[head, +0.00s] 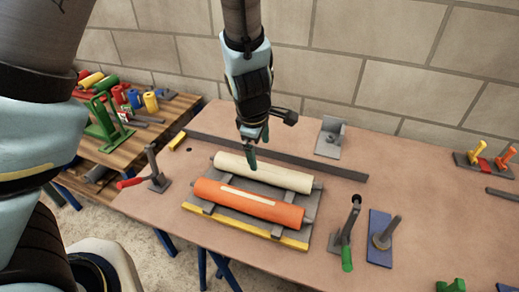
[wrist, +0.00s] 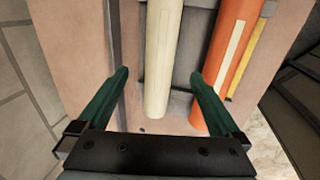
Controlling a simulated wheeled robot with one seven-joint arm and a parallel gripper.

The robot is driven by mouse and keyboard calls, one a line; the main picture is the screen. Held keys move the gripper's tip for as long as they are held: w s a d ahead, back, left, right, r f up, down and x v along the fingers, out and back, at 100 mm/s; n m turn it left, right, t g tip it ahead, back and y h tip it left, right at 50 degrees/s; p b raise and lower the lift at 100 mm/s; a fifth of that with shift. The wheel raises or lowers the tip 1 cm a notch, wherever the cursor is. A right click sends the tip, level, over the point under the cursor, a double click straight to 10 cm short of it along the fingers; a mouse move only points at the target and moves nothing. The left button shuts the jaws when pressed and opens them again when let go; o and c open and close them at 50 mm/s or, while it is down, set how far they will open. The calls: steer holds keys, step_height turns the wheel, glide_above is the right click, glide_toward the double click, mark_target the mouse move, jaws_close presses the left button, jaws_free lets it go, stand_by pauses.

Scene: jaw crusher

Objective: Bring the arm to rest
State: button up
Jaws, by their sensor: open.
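The cream roller (head: 270,174) and an orange roller (head: 250,202) with a pale stripe lie side by side on a grey rack on the table. I cannot tell whether a fingertip touches the cream roller.
The brown table (head: 150,225) has a long grey bar (head: 300,160) behind the rollers. A red-handled lever (head: 155,178) stands left, a green-handled lever (head: 349,235) and a blue plate (head: 380,252) right. A grey bracket (head: 330,138) stands behind. A wooden bench (head: 150,132) with tools is at left.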

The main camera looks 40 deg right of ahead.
steer(key=shift+w, duration=0.1)
steer(key=w+a+r+m, duration=0.2)
steer(key=w+a+r, duration=0.15)
steer(key=a, duration=0.55)
steer(key=w+a+r+m+y, duration=0.1)
steer(key=w+a+r+m, duration=0.15)
steer(key=w+a, duration=0.45)
steer(key=w+a+r+m, duration=0.1)
steer(key=w+a+r, duration=0.15)
steer(key=a, duration=0.85)
steer(key=s+a+r+m+y, duration=0.1)
steer(key=s+a+r+m, duration=0.1)
steer(key=a, duration=0.9)
steer(key=shift+s+a+r, duration=0.2)
steer(key=shift+a+r, duration=0.15)
steer(key=shift+r, duration=0.2)
